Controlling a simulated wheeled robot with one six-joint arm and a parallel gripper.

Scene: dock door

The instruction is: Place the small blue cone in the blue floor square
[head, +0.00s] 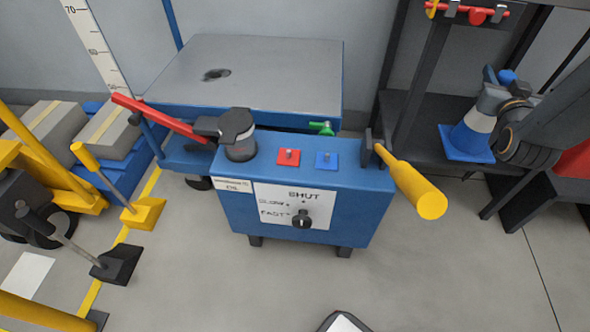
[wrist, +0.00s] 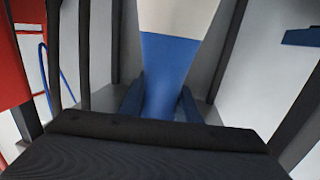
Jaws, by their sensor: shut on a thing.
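The small blue cone (head: 466,143) has a square blue base and a white band. It stands roughly upright at the right, in front of the dark rack's lower shelf. I cannot tell whether its base touches anything. My gripper (head: 496,92) is shut on its upper part, with the arm coming in from the right. In the wrist view the cone's blue surface (wrist: 168,62) lies between the two fingers (wrist: 162,103), with the white band beyond it. No blue floor square can be made out in either view.
A blue control box (head: 245,208) with a yellow handle (head: 425,196) stands mid-view, before a blue lift table (head: 285,75). The dark rack (head: 425,125) is close to the cone. Grey floor (head: 465,270) is clear at lower right. Pallet gear (head: 75,190) crowds the left.

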